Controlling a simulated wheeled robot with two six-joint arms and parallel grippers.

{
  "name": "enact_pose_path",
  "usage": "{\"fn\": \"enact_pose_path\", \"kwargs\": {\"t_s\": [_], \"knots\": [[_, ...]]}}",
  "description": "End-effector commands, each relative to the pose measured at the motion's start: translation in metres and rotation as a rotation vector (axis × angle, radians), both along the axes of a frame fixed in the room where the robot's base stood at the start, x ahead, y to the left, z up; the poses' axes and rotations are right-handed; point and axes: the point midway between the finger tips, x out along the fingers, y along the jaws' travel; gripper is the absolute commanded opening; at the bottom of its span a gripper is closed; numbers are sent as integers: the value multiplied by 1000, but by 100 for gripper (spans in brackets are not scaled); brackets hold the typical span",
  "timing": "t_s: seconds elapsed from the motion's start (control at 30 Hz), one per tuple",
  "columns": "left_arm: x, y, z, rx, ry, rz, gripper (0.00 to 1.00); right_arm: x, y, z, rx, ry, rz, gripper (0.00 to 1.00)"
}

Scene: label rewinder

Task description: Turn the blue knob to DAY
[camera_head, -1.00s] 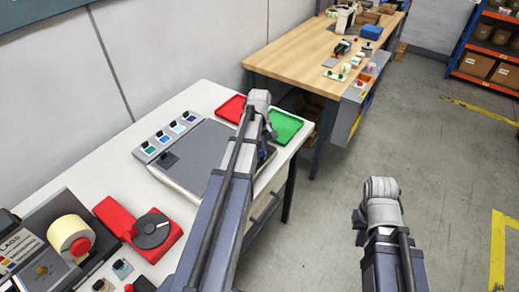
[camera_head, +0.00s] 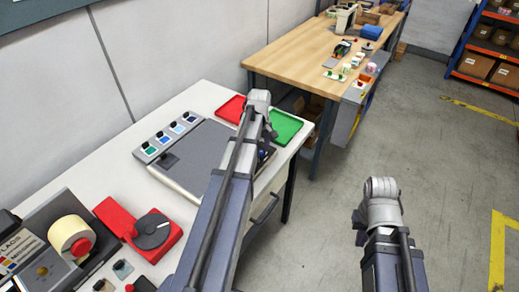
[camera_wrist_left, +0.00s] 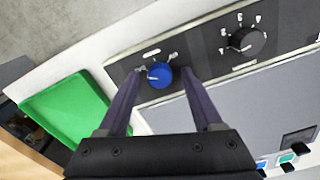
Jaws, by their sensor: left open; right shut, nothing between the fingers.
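The blue knob (camera_wrist_left: 159,75) sits on a dark panel in the left wrist view. A light pointer mark on it faces left. Small pale labels stand around it, too small to read. My left gripper (camera_wrist_left: 160,77) is open, with one finger on each side of the knob; I cannot tell whether they touch it.
A black knob (camera_wrist_left: 245,41) with white marks is beside the blue one on the panel. A red device (camera_head: 118,219) with a dark dial stands at the near left.

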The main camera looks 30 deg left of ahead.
Motion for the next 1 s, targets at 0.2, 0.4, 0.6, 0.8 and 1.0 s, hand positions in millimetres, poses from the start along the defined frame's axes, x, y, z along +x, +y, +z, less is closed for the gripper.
{"fn": "enact_pose_path", "kwargs": {"t_s": [0.2, 0.4, 0.6, 0.8, 1.0], "knots": [[0, 0, 22, 0, 0, 0, 67, 0, 0, 22, 0, 0, 1, 0], [0, 0, 49, 0, 0, 0, 67, 0, 0, 49, 0, 0, 2, 0], [0, 0, 71, 0, 0, 0, 67, 0, 0, 72, 0, 0, 0, 0], [0, 0, 76, 0, 0, 0, 67, 0, 0, 76, 1, 0, -1, 0], [0, 0, 75, 0, 0, 0, 67, 0, 0, 75, 1, 0, -1, 0]]}}
